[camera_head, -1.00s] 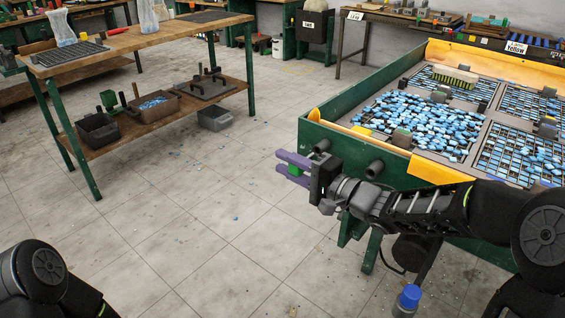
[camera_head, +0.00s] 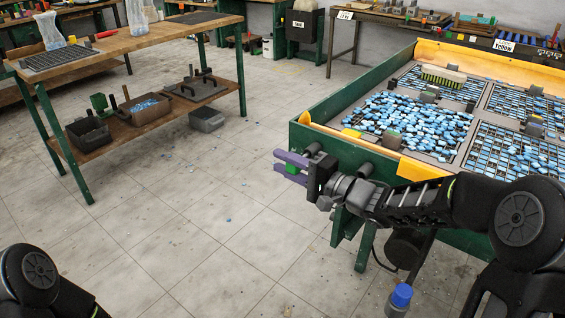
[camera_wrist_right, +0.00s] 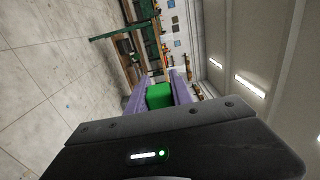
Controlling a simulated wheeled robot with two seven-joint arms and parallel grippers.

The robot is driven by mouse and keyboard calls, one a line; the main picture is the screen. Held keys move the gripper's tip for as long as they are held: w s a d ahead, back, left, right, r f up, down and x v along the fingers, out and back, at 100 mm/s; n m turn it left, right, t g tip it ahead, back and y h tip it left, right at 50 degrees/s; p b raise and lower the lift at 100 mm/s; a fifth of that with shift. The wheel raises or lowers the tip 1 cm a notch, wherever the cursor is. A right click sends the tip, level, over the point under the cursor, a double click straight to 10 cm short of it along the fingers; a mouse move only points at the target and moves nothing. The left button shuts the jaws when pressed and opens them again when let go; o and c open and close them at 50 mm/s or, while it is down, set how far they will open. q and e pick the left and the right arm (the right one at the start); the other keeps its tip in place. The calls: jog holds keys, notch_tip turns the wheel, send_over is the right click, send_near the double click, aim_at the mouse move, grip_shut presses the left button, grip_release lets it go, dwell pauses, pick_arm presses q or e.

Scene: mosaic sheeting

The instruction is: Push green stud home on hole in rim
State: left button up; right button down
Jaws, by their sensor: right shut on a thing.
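My right gripper (camera_head: 277,161) has purple fingers shut on a small green stud (camera_head: 292,169). In the right wrist view the green stud (camera_wrist_right: 159,96) sits between the two purple fingers (camera_wrist_right: 181,90). The gripper points left, just outside the near left corner of the green-walled table (camera_head: 335,105). It looks apart from the wall, though the depth is hard to judge. A hole in the rim cannot be made out. My left gripper is out of view; only part of the left arm shows at the lower left.
The table holds grids with loose blue tiles (camera_head: 415,120) and yellow sheeting (camera_head: 414,170) over its near rim. Dark cylinders (camera_head: 365,169) stick out by the near wall. A blue-capped bottle (camera_head: 402,296) stands below. A wooden workbench (camera_head: 140,42) is at left; open floor lies between.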

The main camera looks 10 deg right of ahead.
jog(key=shift+w+d+p, duration=0.9)
jog(key=shift+d, duration=0.2)
jog(key=c, duration=1.1)
grip_release()
jog(key=shift+o, duration=0.2)
